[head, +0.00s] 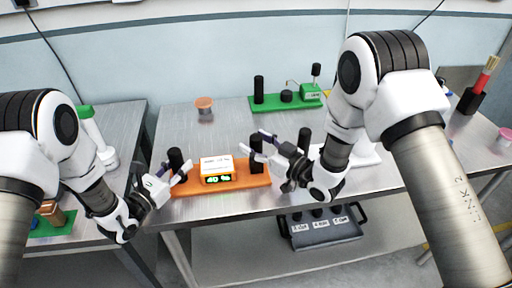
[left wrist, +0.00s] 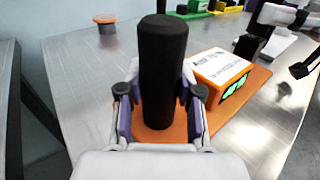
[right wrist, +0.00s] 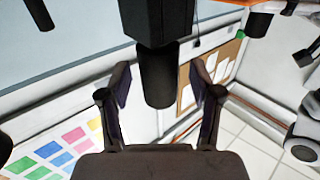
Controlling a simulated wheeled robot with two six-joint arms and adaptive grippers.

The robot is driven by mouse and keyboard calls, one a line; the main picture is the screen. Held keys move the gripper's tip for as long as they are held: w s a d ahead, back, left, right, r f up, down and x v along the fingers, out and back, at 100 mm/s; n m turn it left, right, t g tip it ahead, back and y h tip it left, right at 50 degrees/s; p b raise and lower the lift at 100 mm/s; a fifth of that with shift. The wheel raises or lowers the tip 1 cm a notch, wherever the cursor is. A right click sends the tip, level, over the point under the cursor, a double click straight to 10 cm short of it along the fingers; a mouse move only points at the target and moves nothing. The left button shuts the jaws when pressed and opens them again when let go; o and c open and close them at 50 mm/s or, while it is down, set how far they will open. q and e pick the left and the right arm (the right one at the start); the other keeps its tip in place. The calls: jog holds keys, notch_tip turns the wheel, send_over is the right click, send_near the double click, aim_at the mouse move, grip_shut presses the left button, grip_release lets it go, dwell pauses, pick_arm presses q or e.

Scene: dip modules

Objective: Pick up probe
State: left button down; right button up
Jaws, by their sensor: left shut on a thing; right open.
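An orange base (head: 228,183) on the middle table carries a white-topped box with a green-lit display (head: 217,171). A black upright cylinder (head: 177,161) stands at the base's left end; it also shows large in the left wrist view (left wrist: 163,70). My left gripper (head: 172,176) is shut on this cylinder low down, one finger on each side. A second black cylinder (head: 256,148) is at the base's right end. My right gripper (head: 264,147) is open beside it. In the right wrist view a dark cylinder (right wrist: 158,75) lies between the spread fingers. Which part is the probe, I cannot tell.
A green base (head: 268,103) with black posts stands at the back. An orange-rimmed cup (head: 204,104) is at the back left. A grey tray with labelled slots (head: 324,234) sits below the table. A red-and-black holder (head: 474,98) is far right.

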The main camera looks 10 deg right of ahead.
aim_at(174, 150)
grip_shut()
notch_tip(174, 150, up, 10)
jog(key=shift+r, duration=0.1)
pick_arm(q)
jog(key=c, duration=0.7)
grip_release()
jog(key=shift+o, duration=0.2)
jog(key=shift+r+p, duration=2.2)
jog(key=shift+r, duration=1.55)
pick_arm(e)
notch_tip(174, 150, up, 4)
jog(key=shift+r, duration=0.1)
